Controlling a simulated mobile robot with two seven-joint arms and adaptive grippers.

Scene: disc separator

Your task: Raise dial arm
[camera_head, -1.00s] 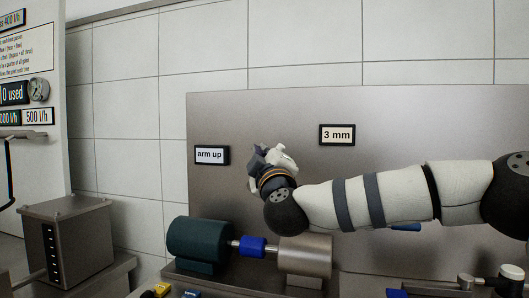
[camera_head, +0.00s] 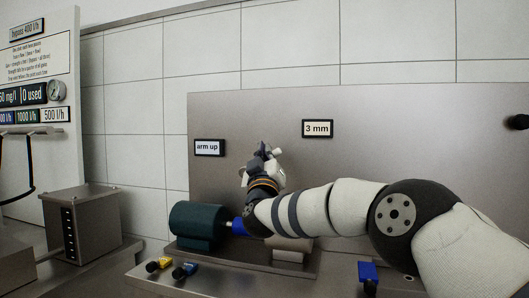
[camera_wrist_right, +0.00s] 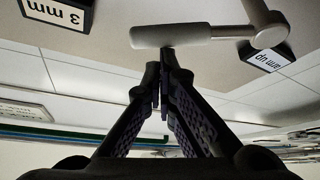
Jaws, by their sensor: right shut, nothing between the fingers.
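The dial arm shows in the right wrist view as a pale rounded bar (camera_wrist_right: 180,36) joined to a grey metal rod and hub (camera_wrist_right: 266,32). In the head view a small pale piece (camera_head: 277,153) of it seems to show beside my right gripper (camera_head: 264,152). My right gripper, also in the right wrist view (camera_wrist_right: 163,72), is shut and empty. Its fingertips reach the edge of the bar in that picture; I cannot tell whether they touch it. The "arm up" sign (camera_head: 209,148) is on the steel panel, left of the gripper. My left gripper is not in view.
A "3 mm" sign (camera_head: 317,129) is on the steel panel (camera_head: 400,140). A green motor (camera_head: 195,222) with a blue coupling (camera_head: 238,226) stands below the gripper. Yellow (camera_head: 158,264) and blue (camera_head: 184,270) handles sit at the front edge. A grey box (camera_head: 82,222) stands left.

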